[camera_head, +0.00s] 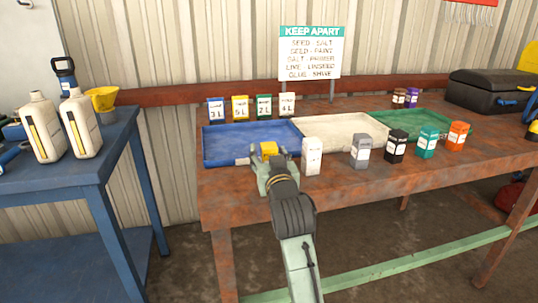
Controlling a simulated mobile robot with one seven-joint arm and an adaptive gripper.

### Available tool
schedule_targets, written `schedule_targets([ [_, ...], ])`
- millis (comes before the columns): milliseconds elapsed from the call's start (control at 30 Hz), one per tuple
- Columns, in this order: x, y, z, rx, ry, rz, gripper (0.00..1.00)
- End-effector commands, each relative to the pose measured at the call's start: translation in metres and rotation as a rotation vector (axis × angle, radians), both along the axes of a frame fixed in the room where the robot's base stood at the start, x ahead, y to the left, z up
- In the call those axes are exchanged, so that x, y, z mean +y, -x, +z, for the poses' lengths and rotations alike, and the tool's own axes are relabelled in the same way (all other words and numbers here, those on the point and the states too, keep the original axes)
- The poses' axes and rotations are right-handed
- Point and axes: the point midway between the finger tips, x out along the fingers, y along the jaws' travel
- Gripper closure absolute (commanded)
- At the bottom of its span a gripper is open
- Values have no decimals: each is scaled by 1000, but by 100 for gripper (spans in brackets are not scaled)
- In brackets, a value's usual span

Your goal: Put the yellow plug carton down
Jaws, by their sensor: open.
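The yellow plug carton (269,148) shows as a small yellow block at the front right corner of the blue tray (222,162). My gripper (269,159) is open, with one finger on each side of the carton's near part. The fingers and wrist hide the carton's lower part. I cannot tell whether it rests in the tray, on its rim or on the table, or whether a finger touches it.
A white carton (312,156) stands close right of my gripper. Grey (361,150), black (396,146), teal (427,142) and orange (458,136) cartons line the rusty table's front. Cream (316,120) and green (440,121) trays lie behind them. A "KEEP APART" sign (312,52) stands at the back.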

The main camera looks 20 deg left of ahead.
Motion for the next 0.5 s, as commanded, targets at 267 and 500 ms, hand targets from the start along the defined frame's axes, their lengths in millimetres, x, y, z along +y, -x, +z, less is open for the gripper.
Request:
schedule_targets([
  [267,0,0,0,-1,0,0,48],
  [500,-14,24,0,-2,-2,-1,48],
])
